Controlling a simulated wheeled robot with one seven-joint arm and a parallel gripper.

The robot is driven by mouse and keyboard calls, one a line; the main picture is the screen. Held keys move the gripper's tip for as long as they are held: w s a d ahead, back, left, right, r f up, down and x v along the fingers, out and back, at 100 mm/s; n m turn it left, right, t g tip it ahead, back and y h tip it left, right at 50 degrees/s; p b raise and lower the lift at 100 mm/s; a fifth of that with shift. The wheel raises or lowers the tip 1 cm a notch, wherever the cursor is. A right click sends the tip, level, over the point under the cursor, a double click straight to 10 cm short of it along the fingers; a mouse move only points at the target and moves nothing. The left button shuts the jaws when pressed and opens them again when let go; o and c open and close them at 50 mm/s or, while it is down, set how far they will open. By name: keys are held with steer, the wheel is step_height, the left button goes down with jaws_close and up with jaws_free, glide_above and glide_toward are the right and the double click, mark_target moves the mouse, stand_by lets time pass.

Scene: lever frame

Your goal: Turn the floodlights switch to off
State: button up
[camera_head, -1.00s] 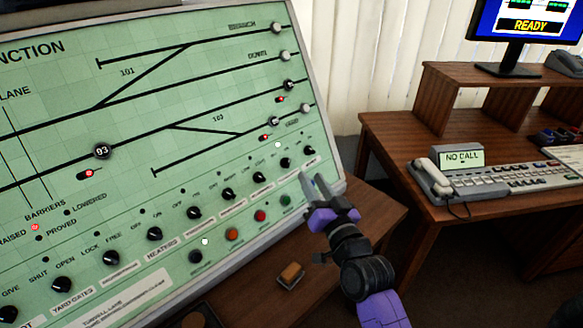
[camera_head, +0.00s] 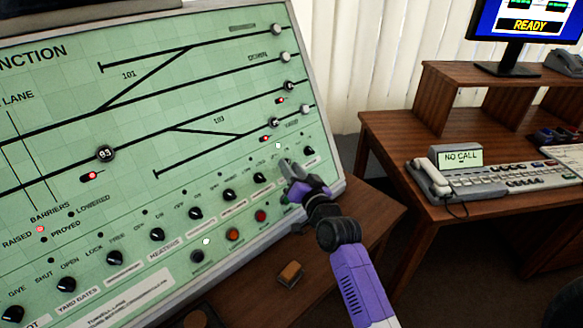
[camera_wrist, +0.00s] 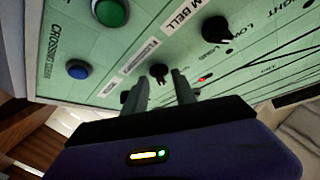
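The green panel (camera_head: 120,150) carries a row of black rotary switches. Their labels are too small or blurred to tell which is the floodlights switch. My gripper (camera_head: 284,168) is at the right part of this row, its fingertips over or close to one switch, which it largely hides. In the wrist view my gripper (camera_wrist: 168,82) shows two fingers with a narrow gap. A black knob (camera_wrist: 158,72) shows at the fingertips; I cannot tell whether they touch it. Another knob (camera_wrist: 215,30), by a label ending in "BELL", is to its right. A switch (camera_head: 309,152) at the row's right end is uncovered.
Push buttons lie below the row, including a red one (camera_head: 260,215), and a blue one (camera_wrist: 78,68) in the wrist view. A small orange-brown block (camera_head: 290,273) is on the wooden desk below. A second desk with a phone (camera_head: 435,179) stands at right.

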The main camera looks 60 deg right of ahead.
jaws_close()
